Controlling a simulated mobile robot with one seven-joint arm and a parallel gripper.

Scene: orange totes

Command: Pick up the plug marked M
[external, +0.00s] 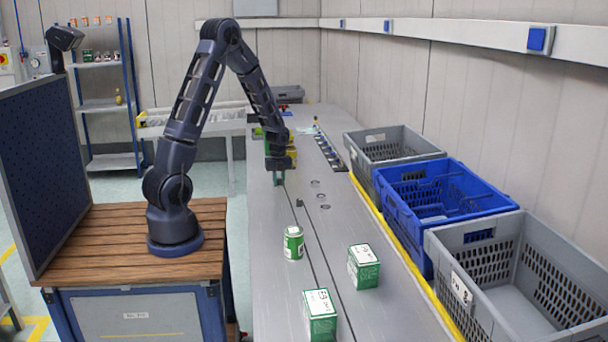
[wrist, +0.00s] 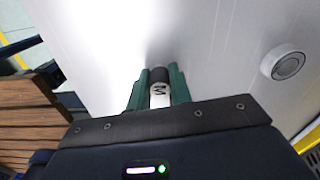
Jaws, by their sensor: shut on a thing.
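The plug marked M (wrist: 160,90) shows in the wrist view as a small cylinder with a dark top and a white band bearing a black M. My gripper (wrist: 159,88) has its green fingers on either side of the plug and is shut on it. In the external view my gripper (external: 279,178) points down over the far part of the grey table (external: 265,225); the plug cannot be made out there. I cannot tell whether the plug touches the table.
A green can (external: 293,243) and two green-and-white boxes (external: 363,267) (external: 320,315) stand on the near table. A blue crate (external: 440,195) sits between grey crates (external: 500,275) (external: 395,145) along the right. A round grey piece (wrist: 287,65) lies right of my gripper in the wrist view.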

